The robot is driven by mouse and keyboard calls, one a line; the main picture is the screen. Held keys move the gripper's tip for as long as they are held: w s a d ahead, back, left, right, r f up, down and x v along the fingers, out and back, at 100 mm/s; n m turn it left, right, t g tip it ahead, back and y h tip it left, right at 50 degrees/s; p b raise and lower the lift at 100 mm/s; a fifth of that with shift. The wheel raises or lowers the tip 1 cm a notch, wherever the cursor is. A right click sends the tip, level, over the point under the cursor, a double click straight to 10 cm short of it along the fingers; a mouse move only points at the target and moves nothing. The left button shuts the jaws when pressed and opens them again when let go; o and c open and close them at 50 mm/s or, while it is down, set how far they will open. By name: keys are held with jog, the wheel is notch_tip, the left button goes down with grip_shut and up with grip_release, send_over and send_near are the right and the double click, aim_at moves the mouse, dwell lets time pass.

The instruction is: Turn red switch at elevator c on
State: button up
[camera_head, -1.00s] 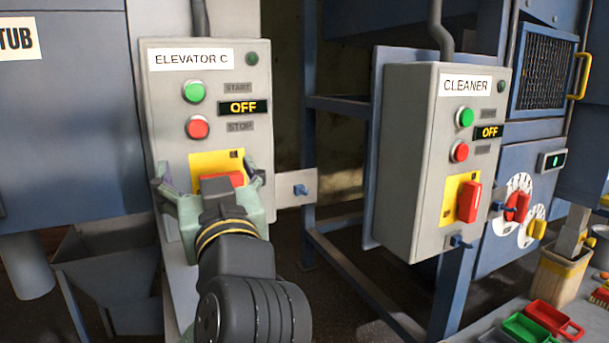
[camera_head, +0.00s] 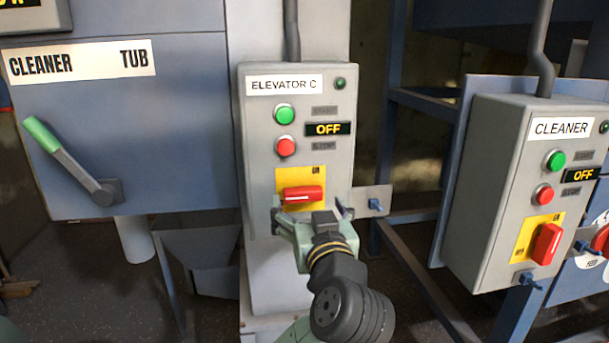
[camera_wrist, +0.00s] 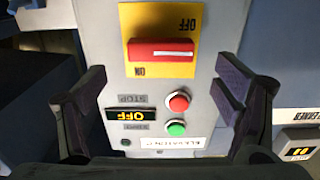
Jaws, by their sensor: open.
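The elevator C box (camera_head: 258,160) is grey, with a label reading ELEVATOR C and a display (camera_head: 328,129) reading OFF. Its red switch (camera_head: 302,194) lies horizontally on a yellow plate (camera_head: 288,178). My gripper (camera_head: 312,212) is just below and in front of the switch in the head view, open and empty. In the wrist view the picture is upside down: the red switch (camera_wrist: 160,51) lies crosswise beyond the open fingers (camera_wrist: 158,100), not between them. The fingers look apart from the switch.
A green start button (camera_head: 284,115) and red stop button (camera_head: 286,146) sit above the switch. The cleaner box (camera_head: 490,180) stands to the right, also reading OFF. A small blue latch (camera_head: 376,205) is beside the elevator box. A green-handled lever (camera_head: 70,160) is on the tub at left.

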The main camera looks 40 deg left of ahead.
aim_at(304, 194)
jog(key=x, duration=0.5)
jog(key=shift+p, duration=0.4)
jog(key=c, duration=1.2)
jog(key=shift+o, duration=0.2)
